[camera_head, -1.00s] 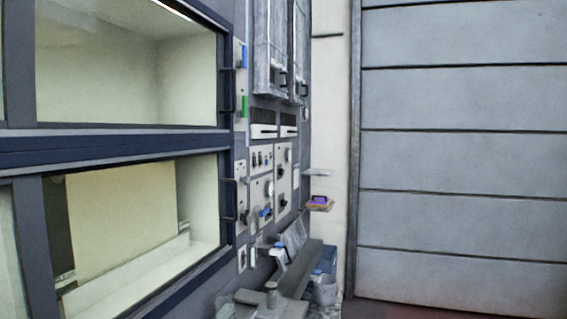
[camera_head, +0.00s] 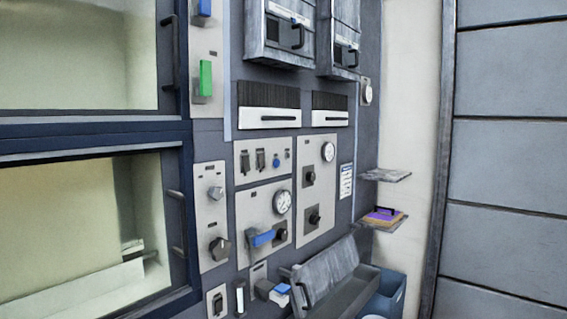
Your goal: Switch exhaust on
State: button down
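The control wall stands right of the ovens with several switches and knobs; labels are too small to read, so I cannot tell which is the exhaust switch. A panel with small toggle switches and a blue button (camera_head: 263,161) sits at mid height. Below it is a panel with a round gauge (camera_head: 282,202), a blue lever (camera_head: 262,237) and a black knob (camera_head: 281,235). To its left are two grey knobs (camera_head: 217,220). To the right, a panel holds another gauge (camera_head: 328,152) and two black knobs (camera_head: 311,196). A rocker switch (camera_head: 217,303) is low down. My gripper is not in view.
Oven doors with handles (camera_head: 175,223) fill the left. A grey bin with a tilted lid (camera_head: 330,276) juts out below the panels, with a blue bin (camera_head: 385,292) beside it. Small shelves (camera_head: 386,175) stick out at the right. A grey panelled door (camera_head: 510,165) stands at far right.

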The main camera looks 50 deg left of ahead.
aim_at(260, 157)
jog(key=u, duration=0.4)
jog(key=i, duration=0.95)
jog(key=u, duration=1.65)
jog(key=i, duration=0.8)
jog(key=u, duration=0.8)
